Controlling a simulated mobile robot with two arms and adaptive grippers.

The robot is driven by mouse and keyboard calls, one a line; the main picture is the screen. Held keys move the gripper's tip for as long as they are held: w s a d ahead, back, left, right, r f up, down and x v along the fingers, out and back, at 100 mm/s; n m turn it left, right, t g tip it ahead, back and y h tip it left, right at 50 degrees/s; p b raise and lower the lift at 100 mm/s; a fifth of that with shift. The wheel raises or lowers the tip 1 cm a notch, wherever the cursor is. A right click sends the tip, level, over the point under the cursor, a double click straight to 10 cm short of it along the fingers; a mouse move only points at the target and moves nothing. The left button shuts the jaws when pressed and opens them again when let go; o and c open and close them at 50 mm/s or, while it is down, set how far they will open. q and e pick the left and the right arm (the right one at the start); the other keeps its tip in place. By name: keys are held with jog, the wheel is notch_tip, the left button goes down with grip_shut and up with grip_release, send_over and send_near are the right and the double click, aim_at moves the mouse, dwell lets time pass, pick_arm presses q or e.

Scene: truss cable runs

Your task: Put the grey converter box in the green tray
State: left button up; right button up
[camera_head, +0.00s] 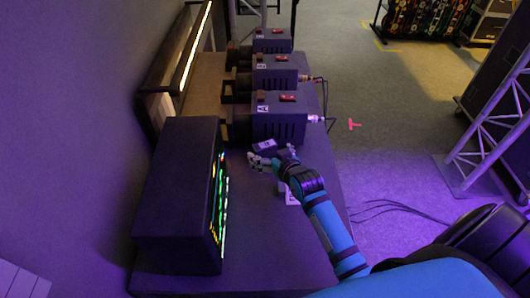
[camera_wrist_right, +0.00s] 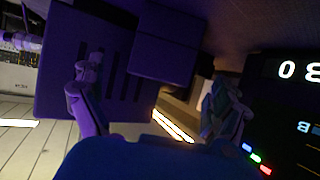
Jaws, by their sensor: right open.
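No green tray is seen. My left gripper is out of view.
Several dark fixtures (camera_head: 279,117) stand in a row behind the box, with cables at their right. A black rack unit (camera_head: 178,192) with coloured lights stands close left of my gripper. The near bench top (camera_head: 270,250) is clear.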

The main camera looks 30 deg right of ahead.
aim_at(267, 151)
jog(key=x, duration=0.4)
jog(key=shift+a+f, duration=0.1)
jog(key=c, duration=1.3)
jog(key=shift+c, duration=1.4)
